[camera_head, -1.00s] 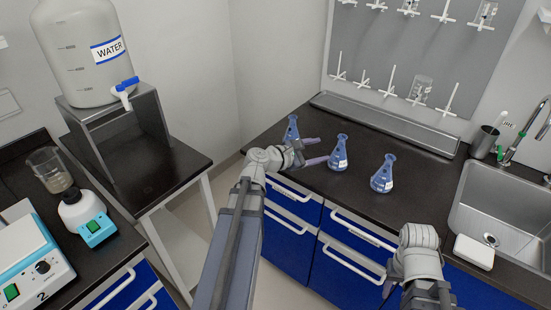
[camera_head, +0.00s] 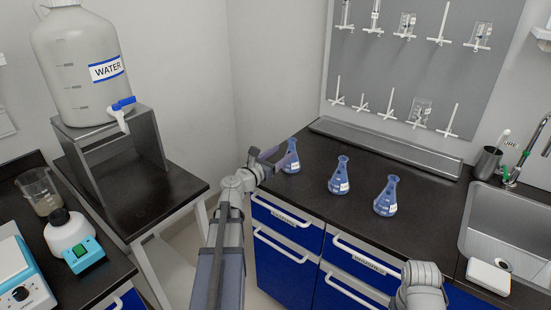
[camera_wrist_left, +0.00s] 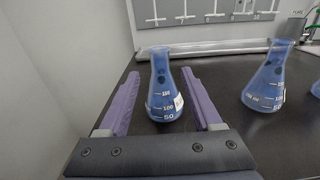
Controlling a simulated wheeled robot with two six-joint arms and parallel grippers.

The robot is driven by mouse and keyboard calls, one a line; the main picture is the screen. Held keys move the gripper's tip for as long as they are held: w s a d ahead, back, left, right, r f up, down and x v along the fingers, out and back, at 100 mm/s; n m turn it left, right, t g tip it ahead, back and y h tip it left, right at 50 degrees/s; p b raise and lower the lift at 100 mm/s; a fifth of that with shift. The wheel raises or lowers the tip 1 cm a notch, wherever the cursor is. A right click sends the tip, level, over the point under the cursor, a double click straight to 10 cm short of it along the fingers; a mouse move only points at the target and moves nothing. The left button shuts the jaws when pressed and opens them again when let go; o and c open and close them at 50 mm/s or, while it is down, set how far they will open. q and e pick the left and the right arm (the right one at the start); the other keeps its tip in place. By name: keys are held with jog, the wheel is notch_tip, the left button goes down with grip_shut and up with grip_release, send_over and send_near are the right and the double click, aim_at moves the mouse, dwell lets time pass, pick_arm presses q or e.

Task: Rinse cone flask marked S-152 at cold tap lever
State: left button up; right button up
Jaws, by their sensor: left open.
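Three blue cone flasks stand upright on the black counter. The left flask (camera_head: 291,158) is by my left gripper, the middle flask (camera_head: 339,176) and the right flask (camera_head: 386,197) are farther right. Their labels are too small to read, so I cannot tell which is S-152. My left gripper (camera_head: 275,157) is open; in the left wrist view (camera_wrist_left: 160,100) its purple fingers lie on either side of the left flask (camera_wrist_left: 164,86), apart from it. The middle flask (camera_wrist_left: 268,78) also shows there. The tap (camera_head: 525,150) is at the right edge. My right gripper is out of view.
A steel sink (camera_head: 490,225) is at the right, with a white block (camera_head: 488,277) on its front edge. A dark cup (camera_head: 487,163) stands behind it. A drying rack (camera_head: 420,60) hangs above a metal trough (camera_head: 385,147). A water jug (camera_head: 82,65) stands at left.

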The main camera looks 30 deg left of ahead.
aim_at(290, 147)
pick_arm(q)
jog(key=shift+w+d, duration=0.15)
jog(key=shift+w, duration=1.55)
jog(key=shift+w+d, duration=0.15)
jog(key=shift+w, duration=1.55)
grip_shut()
jog(key=shift+s, duration=0.1)
